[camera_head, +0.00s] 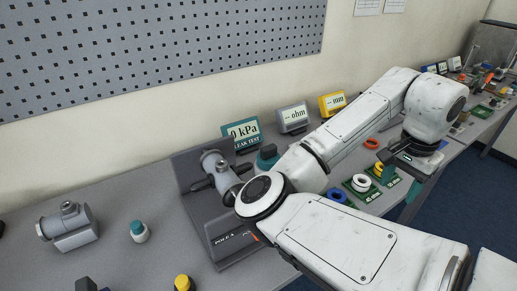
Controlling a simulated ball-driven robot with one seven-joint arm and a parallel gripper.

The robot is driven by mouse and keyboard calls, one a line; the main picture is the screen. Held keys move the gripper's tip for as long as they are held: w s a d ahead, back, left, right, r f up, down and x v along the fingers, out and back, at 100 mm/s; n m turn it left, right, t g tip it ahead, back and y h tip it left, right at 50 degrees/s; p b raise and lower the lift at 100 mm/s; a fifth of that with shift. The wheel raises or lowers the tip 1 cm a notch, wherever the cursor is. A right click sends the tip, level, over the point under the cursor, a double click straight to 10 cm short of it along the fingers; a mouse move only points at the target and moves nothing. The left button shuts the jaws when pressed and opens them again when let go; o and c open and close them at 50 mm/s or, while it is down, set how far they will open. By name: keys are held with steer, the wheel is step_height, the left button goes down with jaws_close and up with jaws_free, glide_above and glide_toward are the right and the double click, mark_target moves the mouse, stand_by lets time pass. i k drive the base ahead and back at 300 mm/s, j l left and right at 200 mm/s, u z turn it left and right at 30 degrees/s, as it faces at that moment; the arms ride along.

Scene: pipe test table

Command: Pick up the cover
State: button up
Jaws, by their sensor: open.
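My gripper (413,165) is at the end of my white arm, over the right part of the grey table. It hangs low beside a row of small green boards that carry rings and fittings. It is open, and I see nothing held in it. I cannot tell for sure which thing is the cover. A white ring part (361,183) sits on one green board, left of my gripper. A yellow and teal part (385,172) is closer to it. My arm hides part of the table's middle.
A grey pipe fixture (218,172) stands left of my arm. A grey pipe fitting (70,222) and a teal-capped bottle (138,231) are farther left. A blue ring (337,195) and a red ring (371,143) lie near the boards. Display boxes (292,117) line the back.

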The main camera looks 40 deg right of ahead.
mark_target(268, 156)
steer(key=i, duration=1.25)
